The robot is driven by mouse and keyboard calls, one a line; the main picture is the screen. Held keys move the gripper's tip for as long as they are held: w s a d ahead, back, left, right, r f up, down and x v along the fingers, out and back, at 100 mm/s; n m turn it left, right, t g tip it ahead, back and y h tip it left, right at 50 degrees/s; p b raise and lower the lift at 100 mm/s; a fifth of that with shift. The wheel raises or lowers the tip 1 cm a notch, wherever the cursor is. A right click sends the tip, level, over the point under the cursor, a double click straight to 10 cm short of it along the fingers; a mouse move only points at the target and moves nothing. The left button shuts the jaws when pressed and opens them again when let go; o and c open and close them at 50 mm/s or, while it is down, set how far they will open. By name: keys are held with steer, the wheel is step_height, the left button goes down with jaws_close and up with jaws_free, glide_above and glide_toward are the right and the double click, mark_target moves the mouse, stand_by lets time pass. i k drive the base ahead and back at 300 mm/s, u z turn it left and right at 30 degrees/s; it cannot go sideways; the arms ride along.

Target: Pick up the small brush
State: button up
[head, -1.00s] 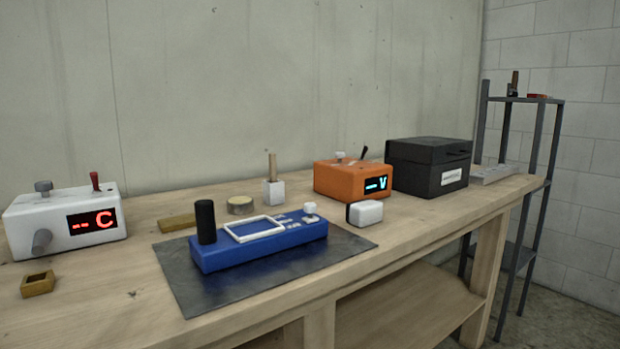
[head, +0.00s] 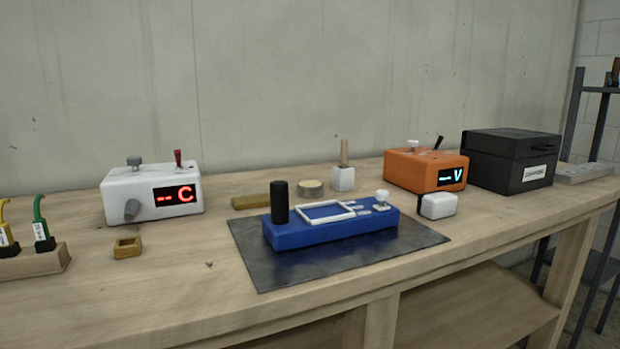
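A thin wooden handle (head: 344,152) stands upright in a small white block (head: 343,180) towards the back of the workbench. It looks like the small brush, but no bristles show, and its lower end is hidden in the block. My gripper is not in view.
The wooden workbench (head: 180,290) bears a blue device (head: 330,232) on a dark mat (head: 285,272), in front of the handle. An orange meter (head: 405,178) and black case (head: 490,170) stand right; a white box with a red display (head: 130,190) stands left.

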mark_target(344, 142)
steer(key=u, duration=3.9)
steer(key=k, duration=2.25)
steer(key=z, duration=0.55)
